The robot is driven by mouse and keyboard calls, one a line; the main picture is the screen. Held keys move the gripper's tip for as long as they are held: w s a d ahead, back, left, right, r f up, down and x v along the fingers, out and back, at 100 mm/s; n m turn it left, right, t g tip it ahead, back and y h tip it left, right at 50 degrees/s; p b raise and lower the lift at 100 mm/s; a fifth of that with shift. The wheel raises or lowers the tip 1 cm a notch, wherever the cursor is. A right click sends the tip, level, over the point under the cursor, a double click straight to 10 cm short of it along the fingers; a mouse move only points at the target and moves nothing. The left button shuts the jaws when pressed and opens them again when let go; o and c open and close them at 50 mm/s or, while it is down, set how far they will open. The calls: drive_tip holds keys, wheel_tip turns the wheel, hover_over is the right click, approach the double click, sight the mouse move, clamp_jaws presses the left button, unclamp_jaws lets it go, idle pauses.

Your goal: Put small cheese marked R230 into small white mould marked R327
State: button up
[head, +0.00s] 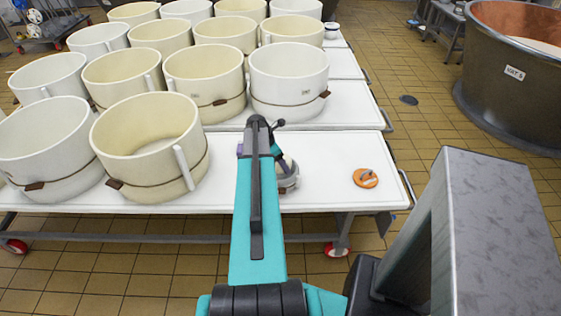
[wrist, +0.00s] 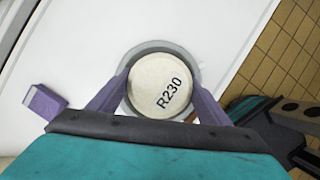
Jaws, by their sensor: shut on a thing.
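The small pale round cheese marked R230 (wrist: 160,85) sits between the two purple fingers of my gripper (wrist: 158,92), which is shut on it. A round greyish-white rim (wrist: 150,46) shows around the far side of the cheese, with a small tab at its right. It looks like a small mould, but no R327 mark is visible. I cannot tell whether the cheese is inside this rim or above it. In the head view, my arm hides most of my gripper, and a small whitish round thing (head: 289,183) shows just right of it on the table.
An orange disc (head: 365,178) lies right on the white table (head: 330,190). Large cream and white moulds (head: 150,150) crowd the left and back. A copper vat (head: 510,80) stands at the far right.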

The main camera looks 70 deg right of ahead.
drive_tip(key=o, duration=1.4)
drive_tip(key=shift+o, duration=0.2)
drive_tip(key=shift+r, duration=0.1)
drive_tip(key=b+v, duration=0.1)
drive_tip(key=v, duration=1.2)
drive_tip(key=shift+w+a+r+b, duration=0.2)
drive_tip(key=shift+r+b, duration=0.1)
drive_tip(key=shift+b, duration=0.05)
